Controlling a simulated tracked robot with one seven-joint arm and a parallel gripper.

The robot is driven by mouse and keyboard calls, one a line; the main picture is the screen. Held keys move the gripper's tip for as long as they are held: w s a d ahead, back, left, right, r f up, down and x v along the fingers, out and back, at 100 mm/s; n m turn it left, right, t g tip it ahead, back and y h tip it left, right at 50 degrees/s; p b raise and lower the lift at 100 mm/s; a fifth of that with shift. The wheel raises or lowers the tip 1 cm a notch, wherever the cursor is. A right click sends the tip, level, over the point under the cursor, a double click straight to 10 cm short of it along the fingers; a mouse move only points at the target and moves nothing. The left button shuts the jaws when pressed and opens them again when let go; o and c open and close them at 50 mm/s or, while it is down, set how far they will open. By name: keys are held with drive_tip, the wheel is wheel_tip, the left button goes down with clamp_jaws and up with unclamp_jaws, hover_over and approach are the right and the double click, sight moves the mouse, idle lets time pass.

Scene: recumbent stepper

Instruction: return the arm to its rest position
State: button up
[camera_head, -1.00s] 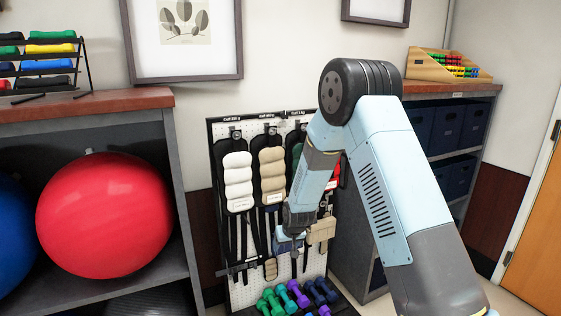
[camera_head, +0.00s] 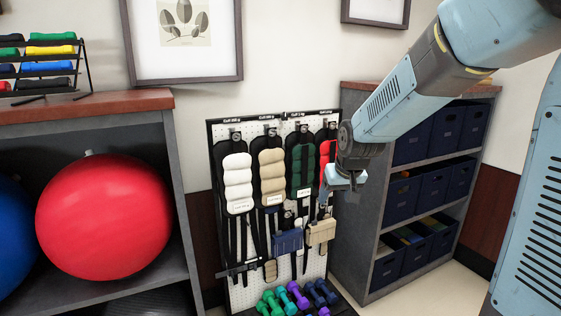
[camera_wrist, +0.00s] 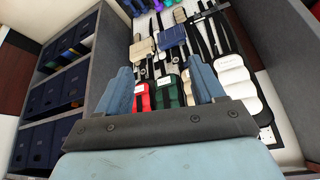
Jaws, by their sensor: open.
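My arm reaches in from the upper right of the head view, its forearm sloping down and left. My gripper (camera_head: 324,200) hangs at its end, in front of the right edge of the pegboard (camera_head: 222,222). In the wrist view my gripper (camera_wrist: 163,82) has its two blue fingers spread apart with nothing held between them. A red cuff (camera_wrist: 142,97) and a dark green cuff (camera_wrist: 168,92) show in the gap, on the board beyond. In the head view my arm partly hides the red cuff (camera_head: 326,160).
A shelf unit (camera_head: 357,270) with dark bins stands close right of the pegboard. A left shelf (camera_head: 85,113) holds a red ball (camera_head: 105,218) and a blue ball (camera_head: 12,235). Coloured dumbbells (camera_head: 292,297) sit at the board's foot. Open air lies before the board.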

drive_tip(key=s+d+r, duration=0.2)
drive_tip(key=s+r, duration=0.1)
drive_tip(key=s, duration=0.5)
drive_tip(key=s+d+r+m, duration=0.1)
drive_tip(key=s+d+r, duration=0.2)
drive_tip(key=s, duration=0.6)
drive_tip(key=s+d+r+h, duration=0.1)
drive_tip(key=s+d+r, duration=0.2)
drive_tip(key=s, duration=0.5)
drive_tip(key=shift+s+d+m, duration=0.2)
drive_tip(key=shift+s+m, duration=0.05)
drive_tip(key=shift+m, duration=0.15)
drive_tip(key=shift+r, duration=0.1)
